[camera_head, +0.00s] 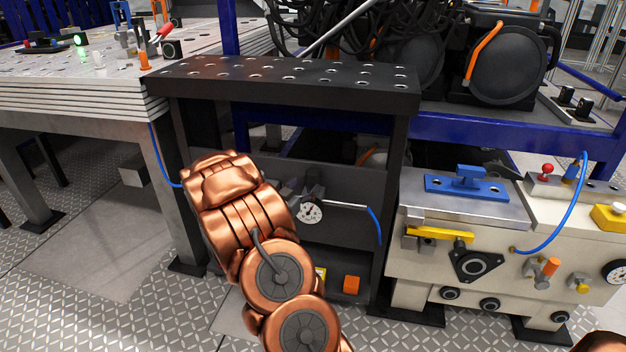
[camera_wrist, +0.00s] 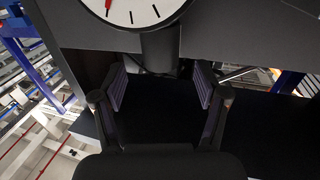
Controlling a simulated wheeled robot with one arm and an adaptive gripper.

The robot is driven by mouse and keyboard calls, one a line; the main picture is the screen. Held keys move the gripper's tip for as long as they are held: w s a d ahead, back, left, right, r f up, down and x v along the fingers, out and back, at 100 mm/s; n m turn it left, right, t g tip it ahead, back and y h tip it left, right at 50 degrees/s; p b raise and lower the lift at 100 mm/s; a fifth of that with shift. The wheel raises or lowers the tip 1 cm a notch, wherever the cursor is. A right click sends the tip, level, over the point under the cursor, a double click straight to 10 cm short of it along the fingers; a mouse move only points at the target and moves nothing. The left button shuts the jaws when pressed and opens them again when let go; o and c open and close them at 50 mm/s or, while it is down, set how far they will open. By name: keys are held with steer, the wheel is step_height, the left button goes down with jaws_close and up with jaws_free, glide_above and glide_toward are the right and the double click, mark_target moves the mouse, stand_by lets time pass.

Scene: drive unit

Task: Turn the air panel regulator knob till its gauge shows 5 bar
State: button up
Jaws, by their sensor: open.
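The pressure gauge (camera_head: 310,212) of the air panel is a small white dial on the dark stand in the head view, too small to read. In the wrist view the gauge (camera_wrist: 132,9) is cut off by the top edge; part of a red needle shows at its left, but no numbers. A grey cylindrical part (camera_wrist: 160,47) sits below the dial, probably the regulator; I cannot tell where its knob begins. My gripper (camera_wrist: 160,88) is open, with one finger on each side of and just below this cylinder, no contact visible. In the head view my copper arm hides part of the panel.
The panel sits under a black perforated top (camera_head: 285,82). A thin grey rod and blue hose (camera_head: 374,226) run right of the gauge. An orange block (camera_head: 351,285) is lower down. A beige machine (camera_head: 480,250) stands close on the right, a welding-type table (camera_head: 75,95) on the left.

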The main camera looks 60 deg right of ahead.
mark_target(310, 181)
steer(key=shift+w+d, duration=0.2)
steer(key=shift+d, duration=1.35)
steer(key=shift+w+d, duration=0.15)
steer(key=shift+d, duration=1.4)
steer(key=shift+c, duration=0.4)
steer(key=c, duration=1.1)
